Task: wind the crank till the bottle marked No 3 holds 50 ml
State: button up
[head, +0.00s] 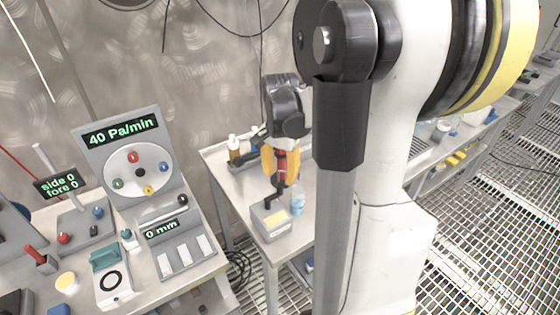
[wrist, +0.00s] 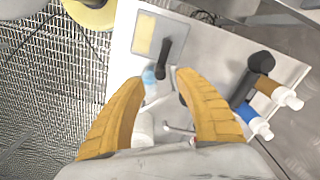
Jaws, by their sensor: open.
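A small grey box with a yellow label (head: 270,218) stands on the narrow bench, with a black crank arm (head: 281,193) rising from it. In the wrist view the same box (wrist: 168,28) and its black crank arm (wrist: 172,48) lie just beyond my fingertips. My gripper (head: 281,178) is open above the crank. In the wrist view its two orange fingers (wrist: 160,80) are spread, with nothing clearly held. A small clear bottle with pale blue content (head: 297,200) stands beside the box; it also shows between the fingers (wrist: 149,80). No mark or level on it is readable.
At left in the head view, a panel reads 40 Pa/min (head: 121,131). Gridded floor lies at right.

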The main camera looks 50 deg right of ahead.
notch_tip(320, 180, up, 6)
jog(key=shift+r, duration=0.15)
dwell(0.6)
